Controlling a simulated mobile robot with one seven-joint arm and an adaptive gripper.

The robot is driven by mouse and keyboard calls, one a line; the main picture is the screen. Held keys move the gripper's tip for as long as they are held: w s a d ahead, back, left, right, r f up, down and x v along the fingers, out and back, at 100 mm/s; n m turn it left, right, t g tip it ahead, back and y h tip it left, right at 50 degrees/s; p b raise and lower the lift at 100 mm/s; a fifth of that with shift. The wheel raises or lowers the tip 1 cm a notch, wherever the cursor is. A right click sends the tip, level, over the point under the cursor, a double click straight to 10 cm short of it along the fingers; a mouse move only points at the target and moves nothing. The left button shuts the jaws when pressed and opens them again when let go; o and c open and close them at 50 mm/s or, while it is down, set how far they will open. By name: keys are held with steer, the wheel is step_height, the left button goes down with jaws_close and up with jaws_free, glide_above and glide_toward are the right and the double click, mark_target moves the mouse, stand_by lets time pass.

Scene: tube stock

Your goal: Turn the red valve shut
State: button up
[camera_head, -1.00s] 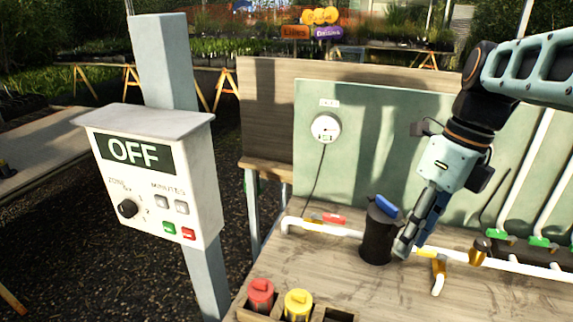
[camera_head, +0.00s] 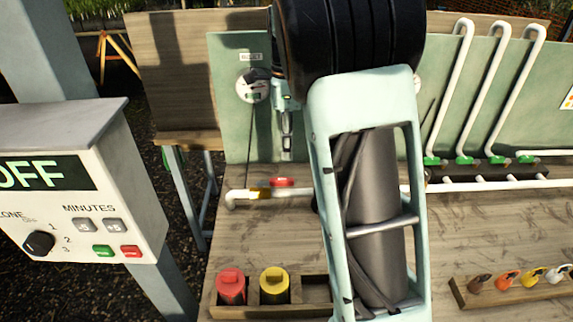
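The red valve (camera_head: 281,182) is a small flat red handle above the white pipe (camera_head: 302,191), at the back of the wooden bench. Its handle looks roughly in line with the pipe. A yellow fitting (camera_head: 258,194) sits just left of it. My gripper (camera_head: 287,157) points down in front of the green back panel, just above the red handle in the picture. A gap shows between its tips and the handle, and the handle looks free. The fingers look narrow from here, and their opening is unclear. My arm hides the pipe to the right.
A round gauge (camera_head: 253,86) hangs on the green panel left of my gripper. A grey control box (camera_head: 117,231) reading OFF stands at left. Red (camera_head: 231,287) and yellow (camera_head: 275,286) canisters sit in a front rack. Bare bench (camera_head: 265,232) lies between rack and pipe.

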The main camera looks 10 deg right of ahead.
mark_target(284, 179)
steer(key=shift+n, duration=0.3)
steer(key=f, duration=0.7)
steer(key=w+f, duration=0.1)
steer(key=f, duration=0.3)
steer(key=shift+w+a+f, duration=0.1)
steer(key=shift+a+f, duration=0.2)
steer(key=shift+c, duration=0.5)
jaws_close()
